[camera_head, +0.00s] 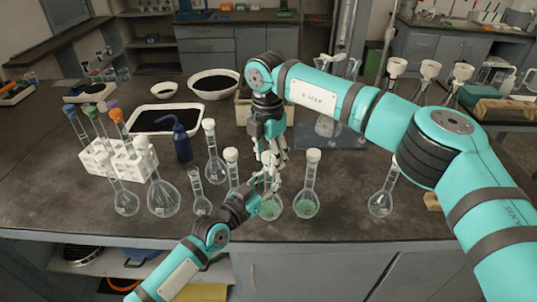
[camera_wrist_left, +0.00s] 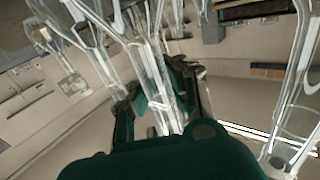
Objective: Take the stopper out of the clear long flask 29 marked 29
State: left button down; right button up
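A clear long-necked flask (camera_head: 270,208) with green contents stands near the table's front edge in the head view; any number on it is too small to read. My left gripper (camera_head: 259,184) is at its neck from the front left. In the left wrist view, the dark green fingers (camera_wrist_left: 160,100) stand on both sides of a clear glass neck (camera_wrist_left: 153,68) and appear closed on it. My right gripper (camera_head: 272,158) points down at the top of the same flask. Its fingers cover the stopper area, so I cannot tell whether it grips the stopper.
A similar stoppered flask (camera_head: 306,206) stands close on the right, and another stoppered flask (camera_head: 233,172) close on the left. More flasks, a blue wash bottle (camera_head: 181,143) and a white tube rack (camera_head: 118,160) stand further left. Another flask (camera_head: 381,203) stands right, with clear table before it.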

grip_shut()
jog(key=n, duration=0.7)
jog(key=shift+n, duration=0.3)
jog(key=n, duration=0.6)
jog(key=shift+r, duration=0.1)
jog(key=n, duration=0.4)
jog(key=shift+n, duration=0.3)
jog(key=n, duration=1)
jog(key=shift+n, duration=0.3)
jog(key=shift+r, duration=0.25)
